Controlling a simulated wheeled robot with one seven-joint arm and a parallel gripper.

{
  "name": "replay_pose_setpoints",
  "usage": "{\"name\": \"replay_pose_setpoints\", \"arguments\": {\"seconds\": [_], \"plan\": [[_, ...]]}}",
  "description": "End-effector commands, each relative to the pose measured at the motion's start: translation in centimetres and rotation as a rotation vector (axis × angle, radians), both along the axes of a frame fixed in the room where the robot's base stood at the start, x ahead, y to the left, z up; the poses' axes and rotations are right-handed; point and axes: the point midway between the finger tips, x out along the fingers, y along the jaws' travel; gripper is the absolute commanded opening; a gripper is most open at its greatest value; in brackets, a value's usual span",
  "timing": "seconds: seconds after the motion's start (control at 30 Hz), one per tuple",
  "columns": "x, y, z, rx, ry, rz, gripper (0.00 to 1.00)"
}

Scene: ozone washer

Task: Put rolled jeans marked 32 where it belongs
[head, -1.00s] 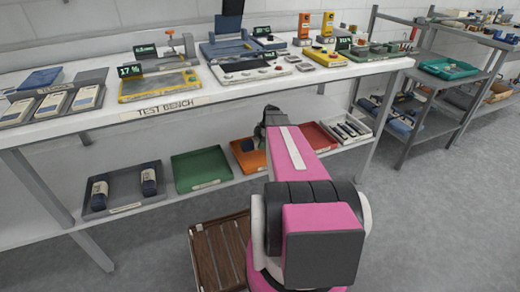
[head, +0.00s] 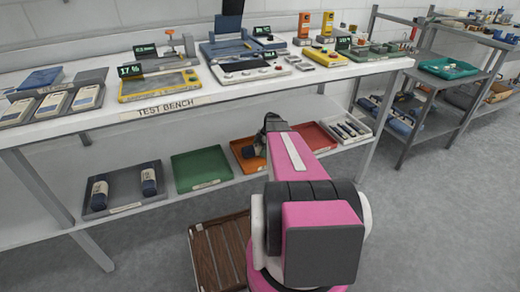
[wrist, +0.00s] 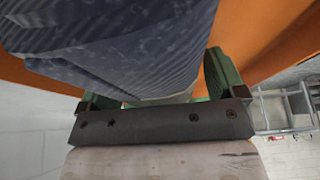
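The rolled jeans (wrist: 120,55), dark blue and striped, fill the upper left of the wrist view between the green fingers of my gripper (wrist: 160,88). The gripper looks shut on the roll; its number cannot be read. Orange surface fills the background behind it. In the head view my gripper (head: 262,135) is at the orange tray (head: 251,167) on the lower shelf, partly hidden by my arm. A grey tray (head: 122,202) at left holds two dark rolls (head: 99,194) with pale bands. A green tray (head: 200,170) is empty.
The test bench top (head: 190,103) with its devices lies above the lower shelf. A red tray (head: 316,138) and a white tray with dark items (head: 348,130) stand to the right. A brown slatted crate (head: 217,255) is on the floor. A grey rack (head: 425,100) stands at right.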

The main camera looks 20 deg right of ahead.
Motion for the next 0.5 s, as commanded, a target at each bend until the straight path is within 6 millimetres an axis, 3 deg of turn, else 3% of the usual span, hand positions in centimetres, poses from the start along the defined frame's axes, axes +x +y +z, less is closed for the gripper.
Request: {"name": "replay_pose_setpoints", "arguments": {"seconds": [0.27, 0.5], "plan": [[0.0, 0.0, 0.2, 0.0, 0.0, 0.0, 0.89], [0.0, -1.1, 2.9, -0.001, -0.001, -0.002, 0.89]]}}
